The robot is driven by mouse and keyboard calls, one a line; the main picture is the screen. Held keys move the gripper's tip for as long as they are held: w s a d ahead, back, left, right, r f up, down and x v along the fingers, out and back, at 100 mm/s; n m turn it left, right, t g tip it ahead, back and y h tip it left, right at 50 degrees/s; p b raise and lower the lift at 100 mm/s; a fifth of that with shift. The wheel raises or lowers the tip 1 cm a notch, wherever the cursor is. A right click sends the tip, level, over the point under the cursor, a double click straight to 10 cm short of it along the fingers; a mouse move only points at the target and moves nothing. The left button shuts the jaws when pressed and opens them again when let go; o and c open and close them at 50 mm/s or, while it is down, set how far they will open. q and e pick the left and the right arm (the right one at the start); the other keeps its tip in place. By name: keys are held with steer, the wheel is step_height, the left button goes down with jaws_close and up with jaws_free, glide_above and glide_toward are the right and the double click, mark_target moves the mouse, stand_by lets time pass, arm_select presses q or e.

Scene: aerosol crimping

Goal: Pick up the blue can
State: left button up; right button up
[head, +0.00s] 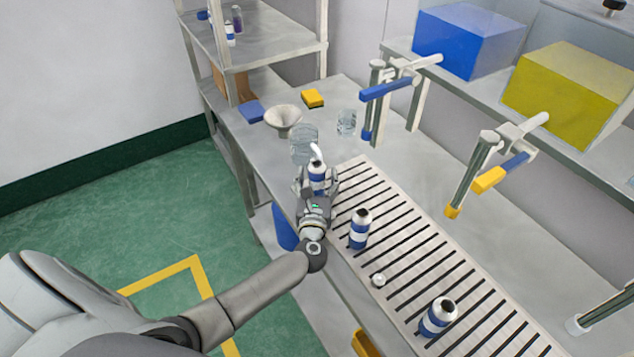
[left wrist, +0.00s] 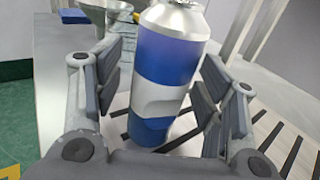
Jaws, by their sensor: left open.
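A blue can with a white band and silver top (head: 317,173) stands upright at the far end of the slatted conveyor. In the left wrist view the same can (left wrist: 172,78) stands between the two finger pads. My left gripper (head: 317,184) is open around it, with a finger on each side. Gaps show between pads and can, narrower on the right. Two similar blue and white cans, one mid-conveyor (head: 360,230) and one nearer (head: 438,317), stand apart from the gripper. My right gripper is not in view.
The slatted conveyor (head: 405,262) carries a small white piece (head: 378,280). Beyond the gripped spot are a clear jar (head: 304,145), a funnel (head: 283,118) and a glass (head: 346,122). Dispensers with blue (head: 386,91) and yellow (head: 489,180) parts overhang the table at right.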

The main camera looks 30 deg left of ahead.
mark_target(313, 168)
arm_select(q)
steer(key=c, duration=1.2)
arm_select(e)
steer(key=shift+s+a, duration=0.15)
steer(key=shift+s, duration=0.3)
arm_select(q)
steer(key=shift+r, duration=0.15)
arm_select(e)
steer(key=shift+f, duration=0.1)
